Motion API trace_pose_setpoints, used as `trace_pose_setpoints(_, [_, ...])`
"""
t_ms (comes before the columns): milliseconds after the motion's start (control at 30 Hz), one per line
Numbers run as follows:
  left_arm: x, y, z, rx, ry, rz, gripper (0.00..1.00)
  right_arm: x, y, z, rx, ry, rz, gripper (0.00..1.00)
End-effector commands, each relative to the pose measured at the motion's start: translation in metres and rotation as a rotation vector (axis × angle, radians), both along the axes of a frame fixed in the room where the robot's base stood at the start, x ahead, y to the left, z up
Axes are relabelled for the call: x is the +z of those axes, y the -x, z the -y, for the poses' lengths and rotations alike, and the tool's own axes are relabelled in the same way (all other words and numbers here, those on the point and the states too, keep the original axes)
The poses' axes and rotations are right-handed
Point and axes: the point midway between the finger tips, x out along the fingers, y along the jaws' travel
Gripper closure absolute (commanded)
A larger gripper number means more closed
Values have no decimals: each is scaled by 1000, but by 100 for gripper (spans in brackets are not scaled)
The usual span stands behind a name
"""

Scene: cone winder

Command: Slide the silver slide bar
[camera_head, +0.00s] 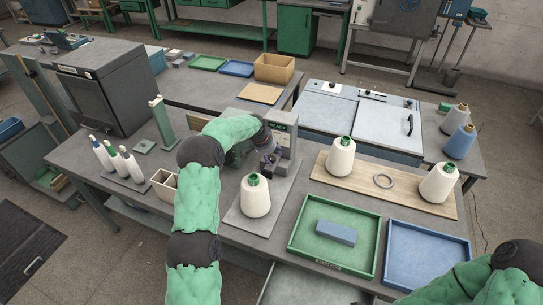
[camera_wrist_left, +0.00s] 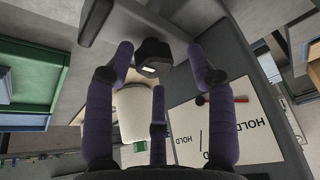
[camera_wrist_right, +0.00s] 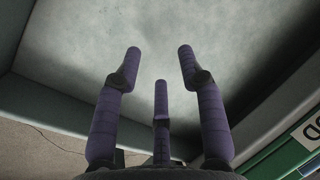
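The cone winder (camera_head: 281,132) is a grey machine on the bench, with a white yarn cone (camera_head: 256,196) upright in front. My left gripper (camera_head: 266,160) is at its front, partly hidden by my green arm. In the left wrist view its purple fingers (camera_wrist_left: 160,54) are spread, with a dark block (camera_wrist_left: 153,54) showing between and beyond the tips. A white panel (camera_wrist_left: 240,130) marked HOLD shows there, with a red knob (camera_wrist_left: 240,99) and a small dark knob. I cannot make out the silver slide bar for sure. My right gripper (camera_wrist_right: 159,52) is open and empty over a plain grey surface.
A green tray (camera_head: 361,257) with a blue block and a blue tray (camera_head: 426,262) lie to the right. A wooden board (camera_head: 415,193) carries two white cones and a ring. A small divided box and white bobbins stand at the left.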

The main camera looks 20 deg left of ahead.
Motion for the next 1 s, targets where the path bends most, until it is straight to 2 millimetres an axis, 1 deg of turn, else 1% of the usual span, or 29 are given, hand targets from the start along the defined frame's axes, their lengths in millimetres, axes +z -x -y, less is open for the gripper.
trace_pose_setpoints(167, [17, 5, -3, 1, -1, 2, 44, 0, 0, 0, 0, 0, 0, 60])
trace_pose_setpoints(267, [33, 12, -5, 1, -1, 2, 44, 0, 0, 0, 0, 0, 0, 60])
trace_pose_setpoints(500, [77, 28, -10, 1, 0, 4, 44, 0, 0, 0, 0, 0, 0, 60])
trace_pose_setpoints(600, [91, 34, -12, 0, 0, 3, 44, 0, 0, 0, 0, 0, 0, 60])
trace_pose_setpoints(800, [107, 41, -14, 0, 0, 1, 44, 0, 0, 0, 0, 0, 0, 60])
trace_pose_setpoints(1000, [110, 42, -15, 0, 0, 1, 44, 0, 0, 0, 0, 0, 0, 60])
